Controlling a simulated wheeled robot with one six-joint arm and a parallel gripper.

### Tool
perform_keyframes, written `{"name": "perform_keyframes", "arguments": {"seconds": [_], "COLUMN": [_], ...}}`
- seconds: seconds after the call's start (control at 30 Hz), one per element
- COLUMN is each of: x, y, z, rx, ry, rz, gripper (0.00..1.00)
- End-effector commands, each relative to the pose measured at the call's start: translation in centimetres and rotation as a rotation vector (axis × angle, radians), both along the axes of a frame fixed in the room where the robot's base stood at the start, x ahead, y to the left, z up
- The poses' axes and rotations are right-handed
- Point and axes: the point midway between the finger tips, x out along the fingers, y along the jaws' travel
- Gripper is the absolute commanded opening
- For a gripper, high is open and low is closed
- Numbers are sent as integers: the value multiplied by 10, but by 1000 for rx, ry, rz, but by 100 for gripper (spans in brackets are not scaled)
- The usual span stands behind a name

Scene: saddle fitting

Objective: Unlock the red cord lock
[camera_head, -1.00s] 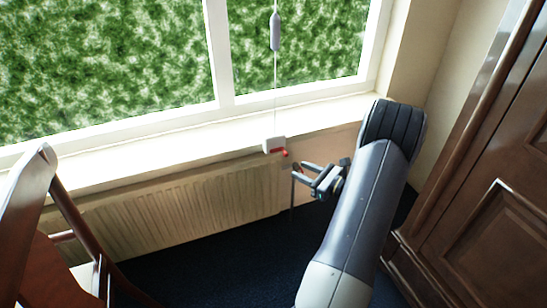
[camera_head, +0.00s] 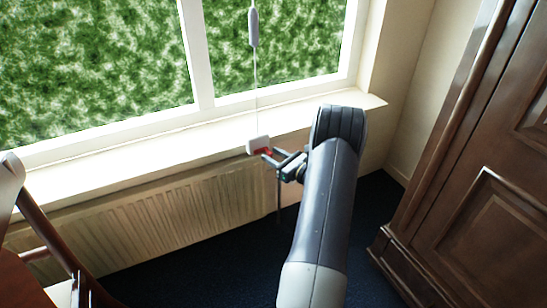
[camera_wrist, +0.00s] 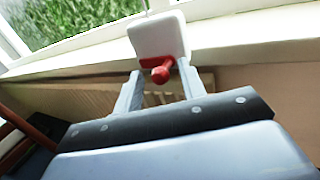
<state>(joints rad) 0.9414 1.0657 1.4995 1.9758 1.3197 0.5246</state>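The red cord lock (camera_head: 266,152) is a small red lever on a white housing (camera_head: 258,143) at the window sill's front edge. In the wrist view the red lever (camera_wrist: 157,68) points toward me, below the white housing (camera_wrist: 158,38). My gripper (camera_head: 273,158) is at the lever in the head view. In the wrist view the two fingers of my gripper (camera_wrist: 157,82) stand apart, one on each side of the lever, with gaps visible. A white cord (camera_head: 256,85) runs up from the housing to a grey-white pull (camera_head: 253,27).
A radiator (camera_head: 150,215) is below the sill (camera_head: 100,155). A brown wooden cabinet (camera_head: 480,190) stands at the right and a wooden chair (camera_head: 40,225) at the lower left. Dark floor (camera_head: 200,270) lies open between them.

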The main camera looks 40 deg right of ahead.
Motion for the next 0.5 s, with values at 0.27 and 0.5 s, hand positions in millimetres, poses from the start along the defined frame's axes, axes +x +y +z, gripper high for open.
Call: {"name": "perform_keyframes", "arguments": {"seconds": [0.27,0.5], "x": [3,2], "y": [1,0], "z": [0,0], "rx": [0,0], "ry": [0,0], "rz": [0,0], "gripper": [39,22]}}
